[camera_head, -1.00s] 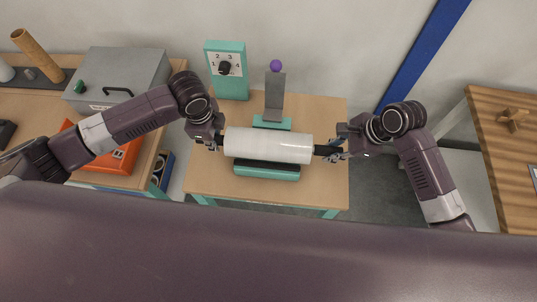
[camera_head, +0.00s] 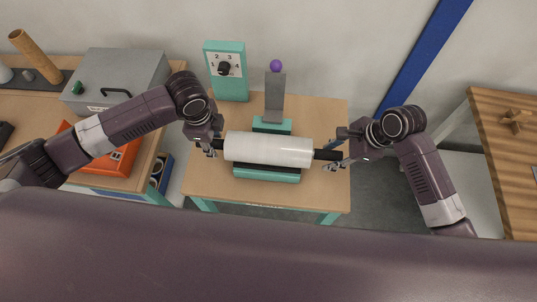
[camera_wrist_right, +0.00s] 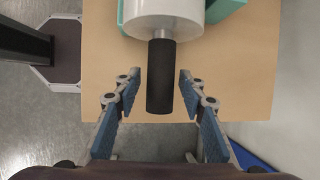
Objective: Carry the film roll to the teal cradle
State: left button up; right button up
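The white film roll (camera_head: 268,149) with black core ends lies level across the teal cradle (camera_head: 267,175), whose front edge shows below it and back part behind it. The roll hides the contact with the cradle. My right gripper (camera_head: 337,157) is at the right core end (camera_head: 327,154). In the right wrist view its fingers (camera_wrist_right: 160,95) are spread wide on both sides of the black core end (camera_wrist_right: 160,75), with gaps on each side. My left gripper (camera_head: 212,148) is beside the left core end, its fingers apart.
Behind the roll stand a grey post (camera_head: 275,95) with a purple knob (camera_head: 276,65) and a teal dial box (camera_head: 226,70). A grey case (camera_head: 118,78) and an orange box (camera_head: 120,160) are on the left table. The wooden table (camera_head: 320,120) has bare room around the cradle.

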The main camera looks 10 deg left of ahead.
jog(key=shift+r, duration=0.15)
pick_arm(q)
notch_tip(320, 180, up, 11)
jog(key=s, duration=0.1)
jog(key=shift+s+f, duration=0.2)
jog(key=shift+s, duration=0.05)
pick_arm(e)
jog(key=v, duration=1.1)
jog(key=shift+d+r, duration=0.15)
jog(key=shift+r, duration=0.25)
jog(key=shift+s, duration=0.1)
